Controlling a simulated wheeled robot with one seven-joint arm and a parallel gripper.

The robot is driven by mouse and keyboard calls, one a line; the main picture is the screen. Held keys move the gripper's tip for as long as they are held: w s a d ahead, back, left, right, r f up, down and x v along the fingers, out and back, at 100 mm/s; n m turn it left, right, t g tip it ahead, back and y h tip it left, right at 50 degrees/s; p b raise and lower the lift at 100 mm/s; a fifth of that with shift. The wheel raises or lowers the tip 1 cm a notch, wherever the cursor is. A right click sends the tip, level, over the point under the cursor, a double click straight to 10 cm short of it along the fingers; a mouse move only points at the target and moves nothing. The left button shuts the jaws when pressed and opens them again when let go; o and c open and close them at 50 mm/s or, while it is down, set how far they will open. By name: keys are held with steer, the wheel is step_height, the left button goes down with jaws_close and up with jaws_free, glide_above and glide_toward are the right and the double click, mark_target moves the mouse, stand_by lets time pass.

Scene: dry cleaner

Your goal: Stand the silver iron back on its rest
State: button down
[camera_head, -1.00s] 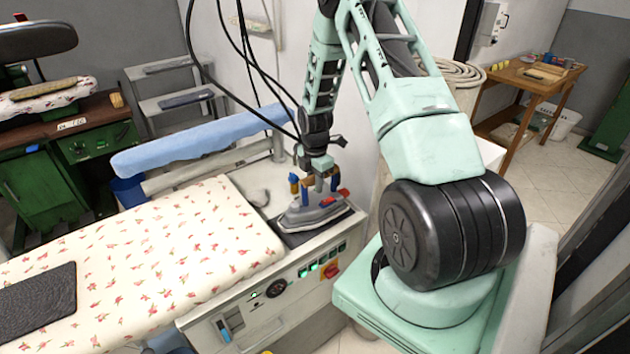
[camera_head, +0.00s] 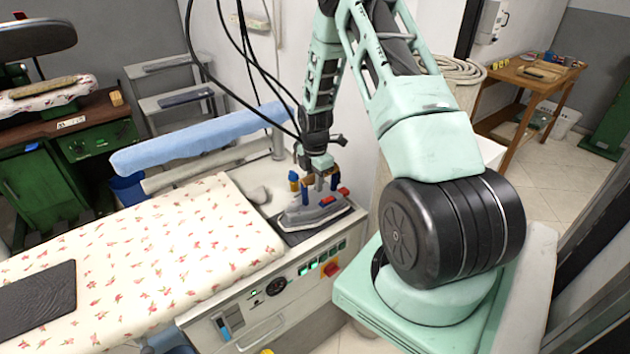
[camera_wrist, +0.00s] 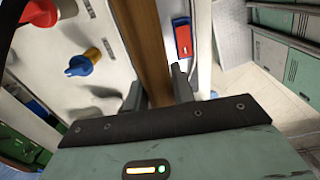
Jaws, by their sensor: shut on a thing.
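The silver iron (camera_head: 314,215) lies sole down, or nearly so, on the dark rest pad (camera_head: 290,238) at the right end of the ironing table. My gripper (camera_head: 320,180) is above it with its fingers at the handle. In the wrist view, the brown wooden handle (camera_wrist: 148,50) runs between the two fingers of my gripper (camera_wrist: 157,90), which is shut on it. A red part (camera_wrist: 183,42) shows just right of the handle. The iron's sole and whether a gap lies beneath it cannot be made out.
The flowered ironing board (camera_head: 150,250) fills the left, with a dark mat (camera_head: 38,298) on it. A blue padded arm (camera_head: 200,137) stands behind. A blue and yellow knob (camera_wrist: 82,64) is left of the handle. Black cables hang near my arm.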

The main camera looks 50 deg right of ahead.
steer(key=shift+w+d+f+b, duration=0.1)
steer(key=shift+f+b, duration=0.25)
steer(key=shift+f, duration=0.1)
stand_by(0.6)
steer(key=c, duration=1.1)
jaws_free()
steer(key=o, duration=0.3)
steer(key=shift+s+f, duration=0.2)
steer(key=shift+f, duration=0.05)
steer(key=o, duration=0.5)
steer(key=shift+r, duration=0.1)
steer(key=shift+r+p, duration=3.35)
steer(key=shift+r, duration=1.2)
steer(key=shift+w, duration=0.1)
